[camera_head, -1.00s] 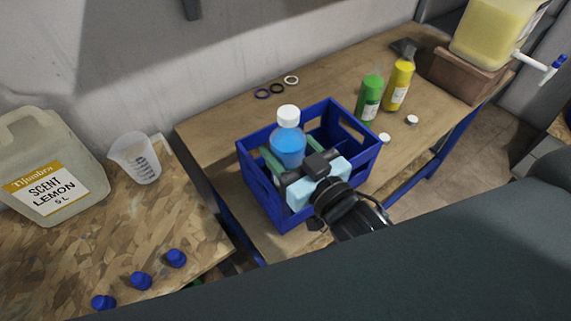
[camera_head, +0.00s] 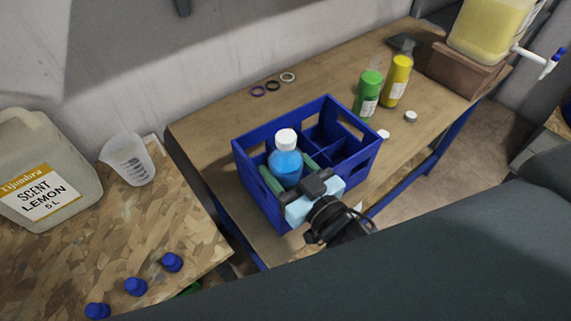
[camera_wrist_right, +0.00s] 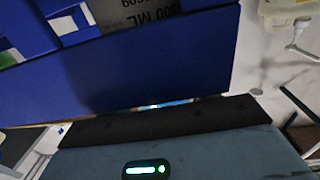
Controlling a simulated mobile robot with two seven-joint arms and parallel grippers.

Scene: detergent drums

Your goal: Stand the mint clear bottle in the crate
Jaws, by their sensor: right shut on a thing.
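A clear bottle with blue liquid and a white cap (camera_head: 286,162) stands about upright at the near left part of the blue crate (camera_head: 357,165). My right gripper (camera_head: 288,177) is shut on it, with a green finger on either side. The bottle's lower part is hidden by the gripper and crate wall, so I cannot tell whether it touches the crate floor. The right wrist view shows a large blue wall (camera_wrist_right: 120,70) and a grey patch with upside-down print (camera_wrist_right: 140,15). My left gripper is not in view.
Dividers split the crate; its right compartments look empty. Green (camera_head: 368,97) and yellow (camera_head: 396,82) bottles stand behind it on the wooden table (camera_head: 215,125). White caps (camera_head: 410,116) and small rings (camera_head: 273,86) lie nearby. A lemon jug (camera_head: 40,165) and measuring cup (camera_head: 128,160) stand left.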

